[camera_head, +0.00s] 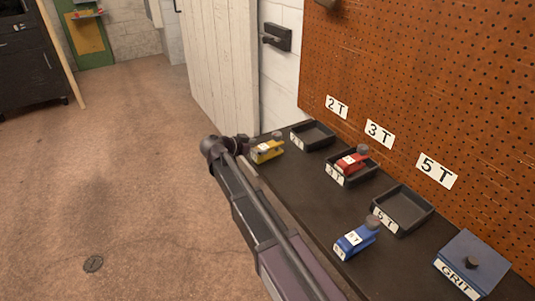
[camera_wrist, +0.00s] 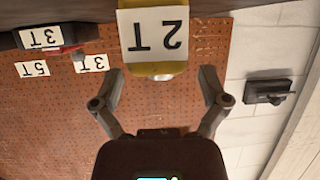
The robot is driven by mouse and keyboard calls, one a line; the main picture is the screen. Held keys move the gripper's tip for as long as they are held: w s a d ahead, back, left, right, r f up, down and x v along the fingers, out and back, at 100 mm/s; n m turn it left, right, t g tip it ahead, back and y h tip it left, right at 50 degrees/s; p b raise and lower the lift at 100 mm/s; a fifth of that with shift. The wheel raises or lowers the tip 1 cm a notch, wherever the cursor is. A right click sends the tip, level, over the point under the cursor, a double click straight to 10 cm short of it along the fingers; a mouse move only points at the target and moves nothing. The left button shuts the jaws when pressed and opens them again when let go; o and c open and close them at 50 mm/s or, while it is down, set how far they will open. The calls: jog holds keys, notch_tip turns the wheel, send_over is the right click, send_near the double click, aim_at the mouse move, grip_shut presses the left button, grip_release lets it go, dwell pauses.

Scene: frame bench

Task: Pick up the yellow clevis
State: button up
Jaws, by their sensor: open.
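The yellow clevis (camera_head: 268,150) stands on the dark bench near its far left end, with a white label on its side and a grey pin head on top. In the wrist view the clevis (camera_wrist: 172,67) appears upside down, its large 2T label facing my camera and hiding most of its yellow body. My gripper (camera_head: 243,143) is just left of it in the head view. In the wrist view my gripper (camera_wrist: 160,76) is open and empty, its fingers spread on either side of the clevis. I cannot tell whether the fingertips reach past its near face.
An empty tray (camera_head: 323,143) stands beside the clevis under the 2T sign. A red clevis (camera_head: 351,162) sits in the 3T tray (camera_head: 371,180). The 5T tray (camera_head: 404,218) is empty. A blue clevis (camera_head: 357,239) and a GRIT box (camera_head: 472,258) are nearer. A pegboard (camera_head: 430,80) rises behind.

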aim_at(273, 138)
jog(key=shift+b+x, duration=0.4)
jog(key=shift+x, duration=1.05)
grip_shut()
jog(key=shift+r, duration=0.2)
notch_tip(273, 138, up, 3)
jog(key=p, duration=0.3)
jog(key=s+d+p, duration=0.1)
jog(key=s+d, duration=0.1)
jog(key=s, duration=0.5)
jog(key=s+d+r+p, duration=0.1)
jog(key=s+d, duration=0.1)
jog(key=s, duration=0.6)
jog(key=shift+s+d+r, duration=0.2)
jog(key=shift+d+r, duration=0.05)
jog(key=shift+r, duration=0.05)
jog(key=shift+r, duration=0.1)
